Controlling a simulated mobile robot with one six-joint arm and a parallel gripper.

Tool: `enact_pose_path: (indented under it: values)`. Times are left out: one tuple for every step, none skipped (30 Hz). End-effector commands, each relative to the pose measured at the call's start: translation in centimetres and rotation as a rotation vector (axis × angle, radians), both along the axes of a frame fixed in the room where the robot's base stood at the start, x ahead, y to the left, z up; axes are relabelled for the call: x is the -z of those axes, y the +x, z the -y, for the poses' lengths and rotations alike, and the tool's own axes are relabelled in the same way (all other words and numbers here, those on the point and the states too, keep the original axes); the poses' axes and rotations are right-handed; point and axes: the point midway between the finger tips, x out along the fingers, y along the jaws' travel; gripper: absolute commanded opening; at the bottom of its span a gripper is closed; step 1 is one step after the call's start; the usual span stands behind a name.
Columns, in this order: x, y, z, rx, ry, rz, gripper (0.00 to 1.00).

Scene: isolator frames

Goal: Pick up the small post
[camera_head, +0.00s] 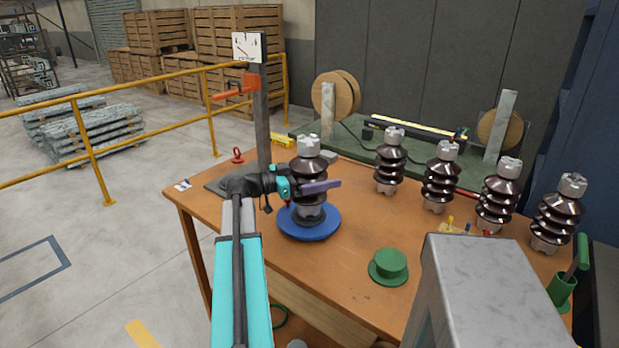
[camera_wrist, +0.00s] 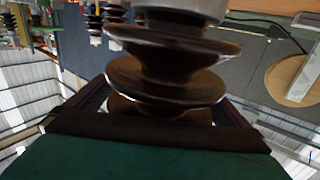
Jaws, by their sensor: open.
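A brown ribbed post insulator with a grey metal cap, which I take as the small post (camera_head: 308,166), stands upright on a round blue turntable (camera_head: 325,231) near the table's left side. My gripper (camera_head: 318,187) is at its mid-height, with a purple finger crossing its front. In the wrist view the post (camera_wrist: 165,78) fills the middle, between my two dark fingers (camera_wrist: 160,112). The jaws are open around it. I cannot tell whether either finger touches it. The post's lower end is hidden in the wrist view.
Several similar insulators (camera_head: 440,178) stand in a row on the wooden table's (camera_head: 352,262) right side. A green flanged part (camera_head: 389,266) sits in front. A dark upright stand (camera_head: 262,110) with an orange clamp rises behind my gripper. A yellow railing (camera_head: 90,155) is at left.

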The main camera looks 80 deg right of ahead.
Motion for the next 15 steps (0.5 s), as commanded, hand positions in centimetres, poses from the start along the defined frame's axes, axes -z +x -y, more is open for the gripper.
enact_pose_path:
  values:
    - [0.01, -0.05, 0.01, 0.001, 0.0, 0.0, 1.0]
    - [0.01, -0.05, 0.01, 0.001, 0.0, 0.0, 1.0]
    - [0.01, -0.05, 0.01, 0.001, 0.0, 0.0, 1.0]
    - [0.01, -0.07, 0.0, 0.001, 0.0, 0.0, 1.0]
    - [0.0, -0.06, 0.01, 0.001, 0.0, 0.0, 1.0]
    - [0.0, -0.07, 0.0, 0.001, 0.0, 0.0, 1.0]
    - [0.0, -0.08, 0.01, 0.001, 0.0, 0.0, 1.0]
    - [0.0, -0.08, 0.01, 0.001, 0.0, 0.0, 1.0]
    - [0.0, -0.08, 0.01, 0.001, 0.0, 0.0, 1.0]
    - [0.0, -0.08, 0.0, 0.001, 0.0, 0.0, 1.0]
    - [0.0, -0.08, 0.0, 0.001, 0.0, 0.0, 1.0]
    - [0.0, -0.09, 0.0, 0.001, 0.0, 0.0, 1.0]
    - [0.0, -0.09, 0.0, 0.001, 0.0, 0.0, 0.98]
    - [-0.01, -0.09, 0.0, 0.002, 0.0, 0.0, 0.93]
    - [-0.01, -0.1, 0.01, 0.002, 0.0, 0.0, 0.86]
